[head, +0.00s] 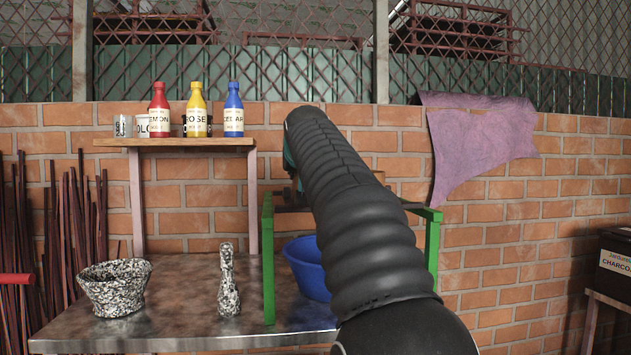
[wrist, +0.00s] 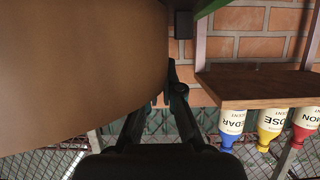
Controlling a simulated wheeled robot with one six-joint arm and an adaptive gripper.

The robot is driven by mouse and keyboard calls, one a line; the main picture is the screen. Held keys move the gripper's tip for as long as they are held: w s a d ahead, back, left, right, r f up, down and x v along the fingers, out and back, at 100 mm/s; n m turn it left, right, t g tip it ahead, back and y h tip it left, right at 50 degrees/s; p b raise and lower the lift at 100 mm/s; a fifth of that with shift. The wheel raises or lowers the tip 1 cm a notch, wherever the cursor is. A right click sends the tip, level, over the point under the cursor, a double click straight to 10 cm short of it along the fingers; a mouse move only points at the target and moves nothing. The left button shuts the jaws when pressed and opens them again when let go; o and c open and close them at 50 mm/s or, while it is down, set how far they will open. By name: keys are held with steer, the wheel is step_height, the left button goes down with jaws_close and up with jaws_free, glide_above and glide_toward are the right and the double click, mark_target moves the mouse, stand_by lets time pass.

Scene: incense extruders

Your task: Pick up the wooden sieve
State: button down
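The wooden sieve appears to be the large smooth brown curved surface (wrist: 80,70) filling the left of the wrist view, very close to the camera. My gripper (wrist: 168,92) is beside its right edge, with its dark fingers reaching up from the bottom of the view. The fingertips are close together at that edge; I cannot tell whether they pinch the wall or only stand next to it. In the head view my black arm hides the gripper and most of the sieve. The green stand (head: 268,262) shows on both sides of the arm.
A blue basin (head: 308,268) sits beneath the stand on the metal table (head: 180,310). A speckled mortar (head: 115,288) and pestle (head: 228,283) stand to the left. The wooden shelf (head: 178,143) holds red, yellow and blue bottles. A brick wall (head: 380,142) is close behind.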

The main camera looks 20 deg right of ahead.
steer(key=shift+r, duration=0.5)
step_height(320, 180, up, 4)
steer(key=shift+f+p, duration=0.1)
steer(key=shift+p, duration=1.1)
steer(key=s+d+r, duration=0.5)
steer(key=d+r, duration=0.1)
steer(key=d, duration=0.4)
steer(key=shift+s, duration=0.35)
